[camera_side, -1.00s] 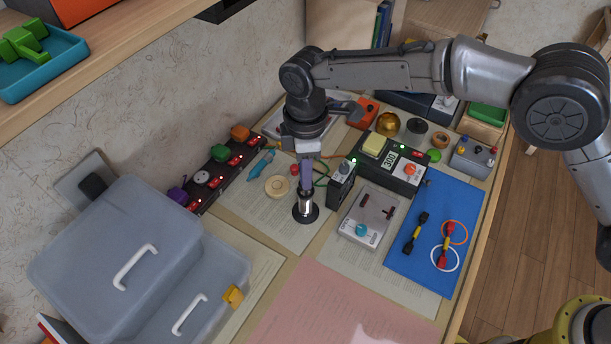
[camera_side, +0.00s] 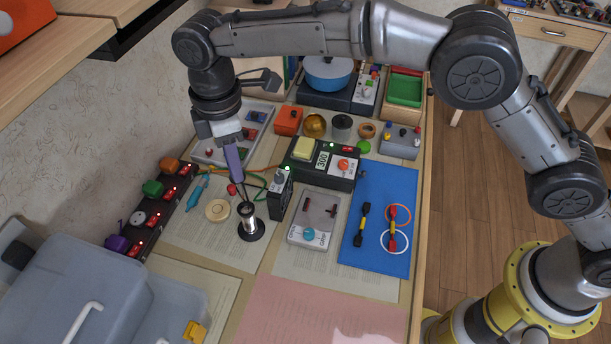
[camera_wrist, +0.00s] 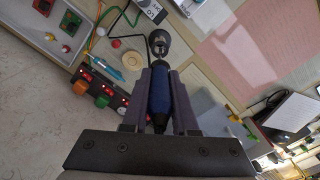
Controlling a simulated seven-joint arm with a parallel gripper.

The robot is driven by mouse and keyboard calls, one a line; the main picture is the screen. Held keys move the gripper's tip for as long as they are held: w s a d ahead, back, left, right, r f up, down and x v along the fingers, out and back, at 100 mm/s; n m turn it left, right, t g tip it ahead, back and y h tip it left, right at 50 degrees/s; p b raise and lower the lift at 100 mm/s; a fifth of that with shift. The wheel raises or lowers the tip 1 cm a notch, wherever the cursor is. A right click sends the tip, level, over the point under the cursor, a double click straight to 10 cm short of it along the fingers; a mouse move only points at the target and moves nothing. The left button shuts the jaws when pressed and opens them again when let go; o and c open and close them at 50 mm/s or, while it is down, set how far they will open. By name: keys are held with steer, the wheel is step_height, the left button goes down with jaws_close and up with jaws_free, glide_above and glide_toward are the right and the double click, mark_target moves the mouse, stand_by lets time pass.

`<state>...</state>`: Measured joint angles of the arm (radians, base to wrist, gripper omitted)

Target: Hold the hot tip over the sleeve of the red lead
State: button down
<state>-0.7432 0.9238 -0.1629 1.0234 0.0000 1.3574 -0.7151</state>
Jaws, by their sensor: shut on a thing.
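My gripper (camera_side: 233,158) is shut on the blue handle of the hot tool (camera_wrist: 161,90). The tool points down and slightly right in the side view. Its thin dark tip ends at or just above the mouth of the metal stand (camera_side: 250,227); I cannot tell whether it is still inside. The stand also shows beyond the tool in the wrist view (camera_wrist: 158,42). The red lead (camera_side: 393,229) with a yellow sleeve lies on the blue mat (camera_side: 377,265) at the right, well away from my gripper. A black lead (camera_side: 362,224) with a yellow sleeve lies left of it.
An orange ring (camera_side: 409,216) and a white ring (camera_side: 407,246) lie at the red lead. A dark upright box (camera_side: 280,197), a heater unit reading 300 (camera_side: 322,160) and a grey box with a blue knob (camera_side: 313,219) stand between stand and mat. Pink paper (camera_side: 310,315) lies in front.

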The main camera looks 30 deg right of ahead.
stand_by(0.7)
step_height(320, 180, up, 5)
steer(key=shift+r, duration=0.15)
steer(key=s+d+g+h, duration=0.1)
steer(key=s+d, duration=0.6)
steer(key=d, duration=0.6)
steer(key=s+d+g+h, duration=0.1)
steer(key=s+d, duration=0.6)
steer(key=d, duration=0.6)
step_height(320, 180, down, 15)
steer(key=shift+a, duration=0.2)
stand_by(0.9)
stand_by(1.4)
steer(key=shift+r, duration=2.4)
